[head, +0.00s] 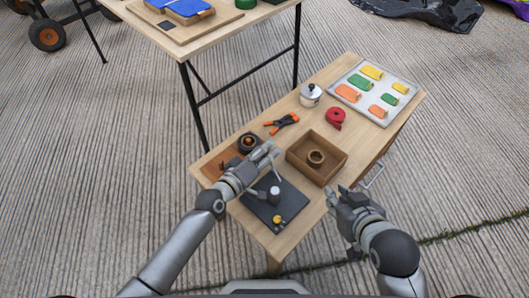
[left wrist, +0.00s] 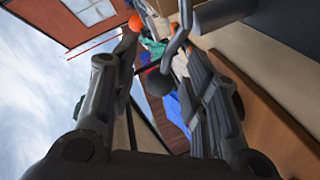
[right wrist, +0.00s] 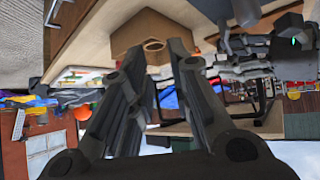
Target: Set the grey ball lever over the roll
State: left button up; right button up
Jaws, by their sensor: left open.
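The grey ball lever shows in the left wrist view as a bent grey rod ending in a dark grey ball (left wrist: 157,82). The ball is between the spread fingers of my left gripper (left wrist: 162,52), and I see no finger closed on it. In the head view, the lever's grey post (head: 274,196) stands on a dark plate (head: 262,211). My left gripper (head: 271,150) is above the plate's far side and partly hides the lever. A dark roll (head: 249,142) lies on a brown board just behind that gripper. My right gripper (head: 333,192) is open and empty beside the wooden box.
The wooden box (head: 331,174) holds a brown ring (head: 316,157). A yellow knob (head: 278,220) sits on the dark plate. Orange-handled pliers (head: 284,123), a red roll (head: 335,119), a lidded pot (head: 311,95) and a tray of coloured pieces (head: 349,105) lie farther back.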

pick_arm(q)
grip_shut()
